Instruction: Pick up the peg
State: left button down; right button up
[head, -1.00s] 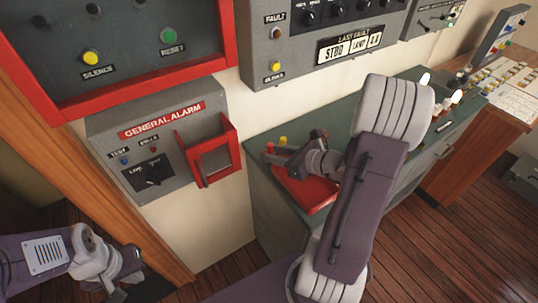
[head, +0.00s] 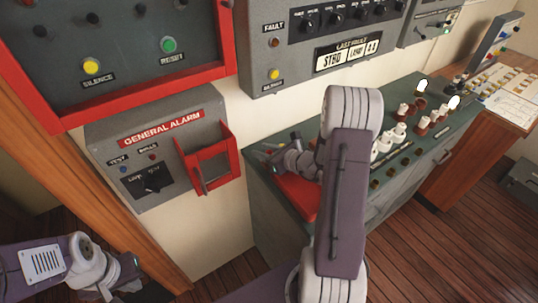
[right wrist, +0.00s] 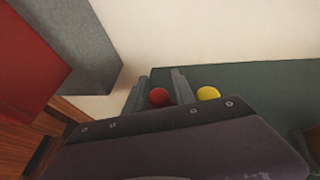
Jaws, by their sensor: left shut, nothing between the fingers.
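In the right wrist view a red round-topped peg (right wrist: 159,97) shows between the two fingers of my right gripper (right wrist: 158,88). The fingers are apart, one on each side of it; I cannot tell whether they touch it. A yellow round-topped peg (right wrist: 208,93) stands just right of the right finger, outside the jaws. In the head view my right gripper (head: 266,152) is at the left end of the green console, over the pegs, and mostly hides them. My left gripper (head: 128,277) is shut and empty at the lower left, low above the floor, away from the console.
A red tray (head: 298,198) lies on the green console (head: 262,188) under my right arm. The general alarm box (head: 165,160) with its red-framed holder (head: 212,165) is on the wall to the left. Several white and brown pieces stand on the console right of my arm.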

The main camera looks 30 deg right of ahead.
jog(key=shift+s+r, duration=0.1)
jog(key=shift+c, duration=0.3)
grip_shut()
jog(key=shift+r, duration=0.25)
jog(key=r, duration=0.4)
jog(key=shift+d+r+p, duration=0.15)
jog(key=shift+d+p, duration=0.15)
jog(key=shift+d, duration=0.1)
jog(key=w+d+r, duration=0.1)
jog(key=d+r, duration=0.2)
jog(key=d, duration=0.2)
jog(key=w+d+r+p, duration=0.1)
jog(key=d+r, duration=0.2)
jog(key=d, duration=0.2)
jog(key=shift+w+d, duration=0.3)
jog(key=shift+w, duration=0.05)
